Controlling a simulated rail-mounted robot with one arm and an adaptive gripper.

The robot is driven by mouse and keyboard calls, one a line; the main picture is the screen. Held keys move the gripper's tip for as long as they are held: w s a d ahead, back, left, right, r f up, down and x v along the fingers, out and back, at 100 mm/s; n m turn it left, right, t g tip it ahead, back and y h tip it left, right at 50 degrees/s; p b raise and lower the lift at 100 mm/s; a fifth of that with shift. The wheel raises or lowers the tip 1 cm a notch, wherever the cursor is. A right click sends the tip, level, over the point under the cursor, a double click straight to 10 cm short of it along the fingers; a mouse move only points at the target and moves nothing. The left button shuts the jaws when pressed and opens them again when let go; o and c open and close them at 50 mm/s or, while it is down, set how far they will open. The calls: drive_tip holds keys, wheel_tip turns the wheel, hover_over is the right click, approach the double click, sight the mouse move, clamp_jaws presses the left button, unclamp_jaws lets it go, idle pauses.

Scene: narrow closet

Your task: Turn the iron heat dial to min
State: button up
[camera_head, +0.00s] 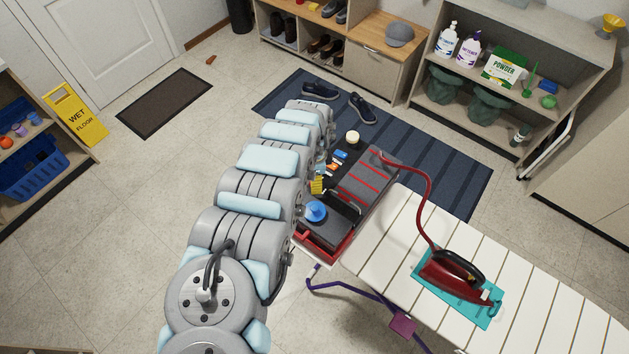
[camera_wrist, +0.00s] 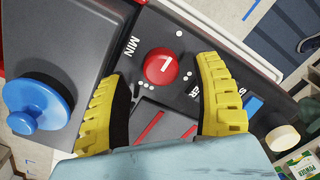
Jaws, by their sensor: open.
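In the wrist view a round red dial (camera_wrist: 156,69) with a short white mark sits on a dark panel. The label MIN (camera_wrist: 131,46) is printed to its left, and the mark is on the side of the face away from it. My gripper (camera_wrist: 165,75) is open, with one yellow finger on each side of the dial and a gap to each. In the head view the dial is not clearly visible. The grey-and-red iron base (camera_head: 368,182) is joined by a red hose to the red iron (camera_head: 452,272), which rests on a teal mat.
A blue knob (camera_wrist: 38,103) stands up on the same base, left of my fingers; it also shows in the head view (camera_head: 315,211). The white slatted ironing board (camera_head: 385,232) is to the right. Shelves with bottles (camera_head: 447,45) stand at the back right.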

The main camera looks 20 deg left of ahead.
drive_tip(key=shift+w+f, duration=0.15)
drive_tip(key=shift+f, duration=1.05)
clamp_jaws()
